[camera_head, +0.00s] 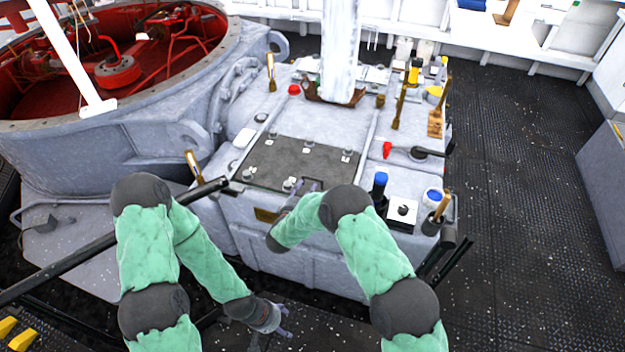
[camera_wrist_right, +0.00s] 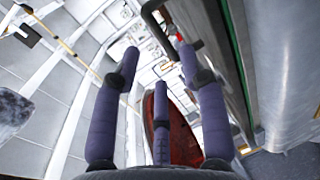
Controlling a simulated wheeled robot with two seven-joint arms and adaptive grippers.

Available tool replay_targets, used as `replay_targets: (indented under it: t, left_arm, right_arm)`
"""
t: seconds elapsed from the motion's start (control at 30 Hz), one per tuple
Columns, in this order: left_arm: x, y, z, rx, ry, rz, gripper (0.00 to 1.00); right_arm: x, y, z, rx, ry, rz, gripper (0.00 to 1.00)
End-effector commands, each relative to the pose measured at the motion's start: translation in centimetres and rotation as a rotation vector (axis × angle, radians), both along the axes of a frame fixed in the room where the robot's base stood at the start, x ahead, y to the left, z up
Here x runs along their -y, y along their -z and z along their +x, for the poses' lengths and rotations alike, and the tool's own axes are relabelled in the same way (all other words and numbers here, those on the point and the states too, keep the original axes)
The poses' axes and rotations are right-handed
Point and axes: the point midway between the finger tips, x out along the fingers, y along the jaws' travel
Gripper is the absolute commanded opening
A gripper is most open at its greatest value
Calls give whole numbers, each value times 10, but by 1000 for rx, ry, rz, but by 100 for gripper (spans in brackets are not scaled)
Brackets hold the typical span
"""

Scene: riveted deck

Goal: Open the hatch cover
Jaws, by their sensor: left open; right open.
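The hatch cover appears to be the dark flat panel (camera_head: 297,163) on top of the grey machine block, with several small fittings along its edges. It lies flat and looks closed. My right gripper (camera_head: 303,190) is at the panel's near edge, partly hidden by my own arm; I cannot tell whether it touches. In the right wrist view its purple fingers (camera_wrist_right: 158,68) are spread with nothing between them. A dark bent bar (camera_wrist_right: 158,28) shows beyond the fingertips. My left gripper (camera_head: 284,322) is open, low in front of the block and away from the panel.
A large round opening with a red interior (camera_head: 150,60) stands at left. A dark rail (camera_head: 110,240) crosses at left. The deck (camera_head: 510,170) at right is clear.

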Motion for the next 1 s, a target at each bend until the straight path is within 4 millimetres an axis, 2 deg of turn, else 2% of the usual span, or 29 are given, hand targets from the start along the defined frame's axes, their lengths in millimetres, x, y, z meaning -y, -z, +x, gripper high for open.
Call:
replay_targets:
  t: [0.2,0.4,0.6,0.87,0.97,1.0]
  left_arm:
    - [0,14,0,0,0,0,66]
    - [0,21,0,0,0,0,66]
    - [0,24,0,0,0,0,66]
    - [0,23,0,0,0,0,66]
    - [0,23,0,0,0,0,66]
    - [0,23,0,0,0,0,66]
  right_arm:
    - [13,11,38,1,3,2,43]
    - [20,15,62,1,0,2,43]
    - [23,16,72,0,-1,2,43]
    - [24,15,73,-1,-2,2,43]
    - [24,15,73,-1,-2,2,17]
    - [24,15,73,-1,-1,1,6]
